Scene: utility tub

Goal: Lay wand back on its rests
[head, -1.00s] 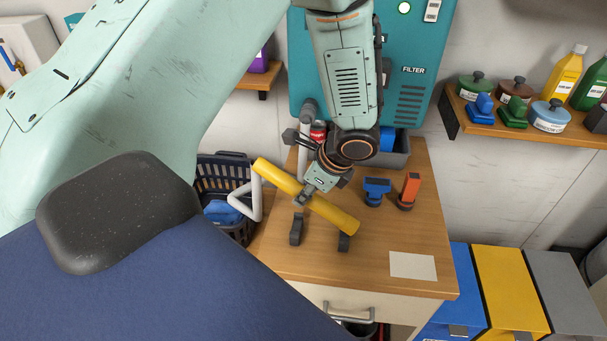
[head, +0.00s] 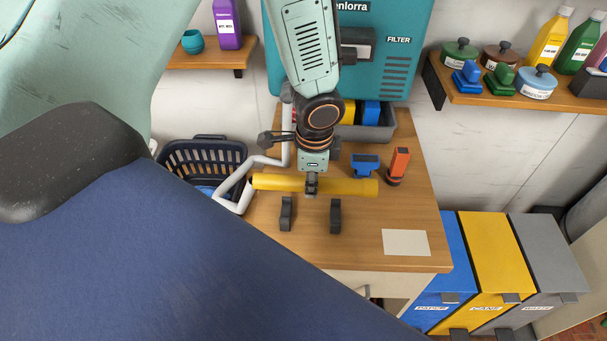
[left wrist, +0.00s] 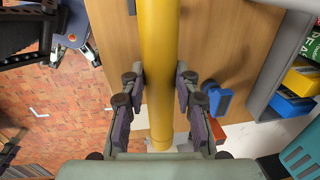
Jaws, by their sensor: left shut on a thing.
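The wand lies roughly crosswise, behind the two dark rests (head: 286,214) and (head: 335,216) on the wooden counter in the head view. Its exact height above the counter is hard to tell. In the left wrist view the yellow wand (left wrist: 158,70) runs between the fingers of my left gripper (left wrist: 160,95). My right gripper is not seen.
A white card (head: 406,243) lies at the front right. A dark basket (head: 205,160) is at left. A teal filter unit (head: 400,60) stands behind.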

